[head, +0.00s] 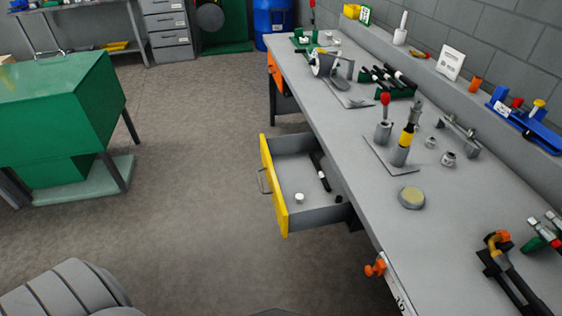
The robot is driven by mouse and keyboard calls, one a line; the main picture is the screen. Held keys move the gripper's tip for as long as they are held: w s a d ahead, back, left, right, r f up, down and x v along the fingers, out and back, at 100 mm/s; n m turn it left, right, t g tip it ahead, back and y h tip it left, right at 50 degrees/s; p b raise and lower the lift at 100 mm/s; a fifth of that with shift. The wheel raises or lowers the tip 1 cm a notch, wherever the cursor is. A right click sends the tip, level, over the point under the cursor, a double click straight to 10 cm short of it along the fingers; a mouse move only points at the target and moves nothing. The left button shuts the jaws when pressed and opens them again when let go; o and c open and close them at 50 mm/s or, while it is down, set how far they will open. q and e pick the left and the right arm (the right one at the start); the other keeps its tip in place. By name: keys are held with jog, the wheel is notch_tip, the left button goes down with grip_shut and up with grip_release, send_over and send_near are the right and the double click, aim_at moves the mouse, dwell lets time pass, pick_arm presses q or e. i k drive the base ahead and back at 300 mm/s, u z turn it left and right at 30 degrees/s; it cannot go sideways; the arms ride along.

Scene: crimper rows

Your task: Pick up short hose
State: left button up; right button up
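An open drawer (281,212) with a yellow front juts from the left side of the grey workbench. In it lies a short black hose-like piece (321,172) with a light band, along with a small white round piece (299,197) and a small dark piece near the bench side. More black hose-like pieces with light ends lie in a green rack (401,94) farther back on the bench top. I cannot tell for sure which of these is the short hose. Neither of my grippers shows in the head view.
The workbench (352,163) carries a press (405,141) with a yellow band, a round tin (411,197), and an orange-and-black tool (497,244). An orange clamp (375,267) sticks out at its edge. A green cabinet (62,95) stands left. The floor between is clear.

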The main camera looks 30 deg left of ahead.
aim_at(321, 174)
jog(key=k, duration=0.45)
jog(key=u, duration=0.9)
jog(key=i, duration=0.4)
jog(key=u, duration=0.05)
jog(key=k, duration=0.4)
jog(key=u, duration=0.1)
jog(key=i, duration=0.8)
jog(key=z, duration=0.6)
